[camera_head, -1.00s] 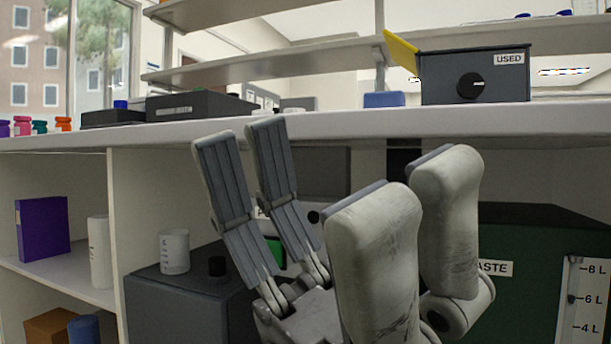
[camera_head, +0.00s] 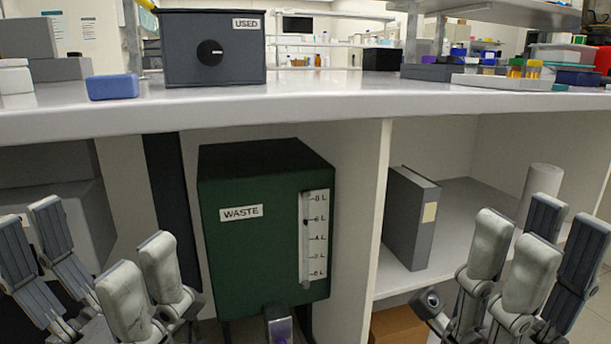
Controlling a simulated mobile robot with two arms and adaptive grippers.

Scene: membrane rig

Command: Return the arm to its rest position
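My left gripper (camera_head: 93,250) is at the lower left, below the bench edge and to the left of the waste tank. Its fingers are spread, with nothing between them. My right gripper (camera_head: 540,245) is at the lower right, in front of the open shelf. Its fingers point up and are apart, and I see nothing held. Most of both arms lies outside the picture.
The white bench top (camera_head: 330,108) runs across above both grippers. Below it stand a dark green WASTE tank (camera_head: 255,262) and a grey binder (camera_head: 407,220). A USED box (camera_head: 190,65) and a blue block (camera_head: 113,87) are on the bench.

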